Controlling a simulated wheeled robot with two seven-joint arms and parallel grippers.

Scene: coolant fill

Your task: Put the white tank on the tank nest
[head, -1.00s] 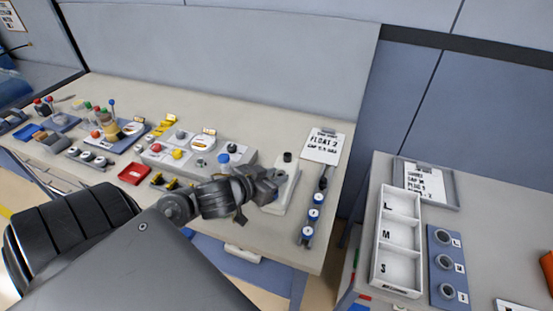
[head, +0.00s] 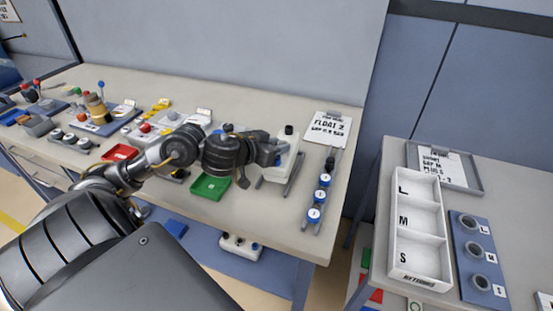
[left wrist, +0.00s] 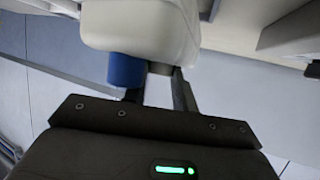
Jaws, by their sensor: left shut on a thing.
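The white tank (head: 284,166), with a black cap (head: 289,129) on top, is at the right part of the long bench in the head view. My left gripper (head: 273,154) reaches it from the left and is shut on it. In the left wrist view the white tank (left wrist: 140,30) fills the top middle, with a blue part beside the fingers (left wrist: 158,90). A grey strip (head: 298,172) shows along the tank's right edge; I cannot tell whether it is the tank nest or whether the tank touches it. My right gripper is not in view.
Blue-and-white capped pieces (head: 320,195) stand in a rack right of the tank, below a clipboard (head: 327,128). A green tray (head: 210,186) and a red tray (head: 120,153) lie left. A second table holds a white L-M-S box (head: 417,265). A gap separates the tables.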

